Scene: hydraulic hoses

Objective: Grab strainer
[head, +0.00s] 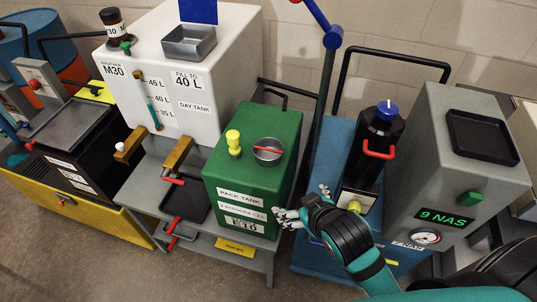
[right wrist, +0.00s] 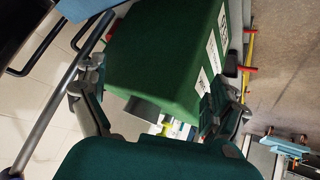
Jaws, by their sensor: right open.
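The strainer (head: 268,150) looks like a small round metal cup with a thin red handle across it. It sits in the top of the green pack tank (head: 283,120), right of a yellow cap. My right gripper (head: 302,203) is open and empty, beside the tank's front right edge, lower than the strainer and apart from it. My left gripper is not in view.
A white day tank (head: 185,75) with a grey tray on top stands left of the green tank. To the right are a blue cart with a black bottle (head: 378,135) and a grey 9 NAS unit (head: 465,185). A dark upright pole (head: 325,90) stands behind.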

